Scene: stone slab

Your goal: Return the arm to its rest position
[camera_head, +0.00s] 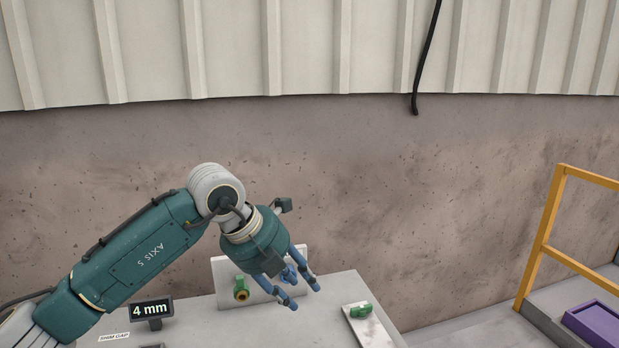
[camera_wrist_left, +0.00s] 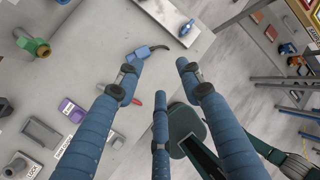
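My left arm (camera_head: 140,255), teal with "AXIS 5" on it, reaches in from the left in the head view. Its left gripper (camera_head: 303,296) hangs over the grey worktop (camera_head: 215,325) with its blue fingers pointing down and right. In the left wrist view the fingers of the left gripper (camera_wrist_left: 159,72) are spread apart, with nothing held between them. They point over the worktop edge, with floor showing to the right. My right gripper is not in view.
A white panel (camera_head: 222,272) with a green and brass fitting (camera_head: 241,290) stands close behind the gripper. A "4 mm" display (camera_head: 151,310) stands left. A purple block (camera_wrist_left: 72,110) and a blue tool (camera_wrist_left: 143,52) lie on the worktop. A yellow railing (camera_head: 546,225) is at right.

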